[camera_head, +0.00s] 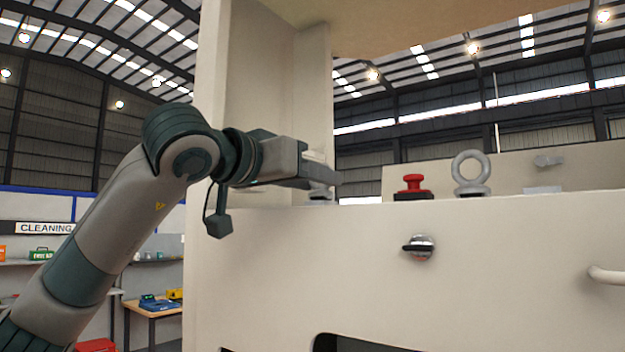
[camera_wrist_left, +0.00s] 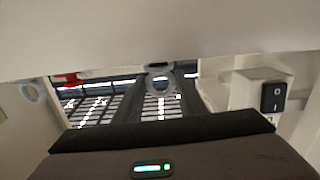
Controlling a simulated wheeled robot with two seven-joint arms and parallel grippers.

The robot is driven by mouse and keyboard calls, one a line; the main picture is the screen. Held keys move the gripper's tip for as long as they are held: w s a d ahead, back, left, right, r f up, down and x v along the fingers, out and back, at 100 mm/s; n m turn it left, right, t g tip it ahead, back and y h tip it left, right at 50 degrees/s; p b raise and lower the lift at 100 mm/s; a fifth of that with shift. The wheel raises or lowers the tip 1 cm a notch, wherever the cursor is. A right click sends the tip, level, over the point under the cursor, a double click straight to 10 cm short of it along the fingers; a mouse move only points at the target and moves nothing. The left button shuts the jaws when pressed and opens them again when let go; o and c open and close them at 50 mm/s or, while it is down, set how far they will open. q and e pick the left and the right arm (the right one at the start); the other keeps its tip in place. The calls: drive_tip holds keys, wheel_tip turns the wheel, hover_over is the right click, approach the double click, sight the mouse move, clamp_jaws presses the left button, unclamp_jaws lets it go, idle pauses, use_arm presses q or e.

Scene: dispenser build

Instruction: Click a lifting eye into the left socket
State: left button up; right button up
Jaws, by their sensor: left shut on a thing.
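My left gripper (camera_head: 325,180) reaches in from the left over the left end of the cream housing's top (camera_head: 490,225). It is shut on a grey lifting eye, whose ring (camera_wrist_left: 171,83) shows between the fingers (camera_wrist_left: 160,98) in the left wrist view. In the head view the fingers hide the ring. A small grey base (camera_head: 318,195) shows just below the fingertips, at the housing top. I cannot tell whether the eye is seated in the left socket. A second lifting eye (camera_head: 470,190) stands upright farther right. My right gripper is not in view.
A red push button (camera_head: 413,184) stands between the two eyes. A tall cream column (camera_head: 265,110) rises close behind my left gripper. A black rocker switch (camera_wrist_left: 273,97) shows in the wrist view. A dark knob (camera_head: 420,246) and a pale handle (camera_head: 607,275) are on the housing front.

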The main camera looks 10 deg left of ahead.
use_arm(q)
drive_tip(key=shift+f, duration=0.3)
idle(0.6)
drive_tip(key=o, duration=1.8)
drive_tip(key=shift+o, duration=0.2)
drive_tip(key=shift+s+a+b, duration=0.1)
drive_tip(key=shift+s+b, duration=0.1)
drive_tip(key=shift+b, duration=0.1)
drive_tip(key=shift+b+v, duration=0.65)
drive_tip(key=shift+v, duration=2.15)
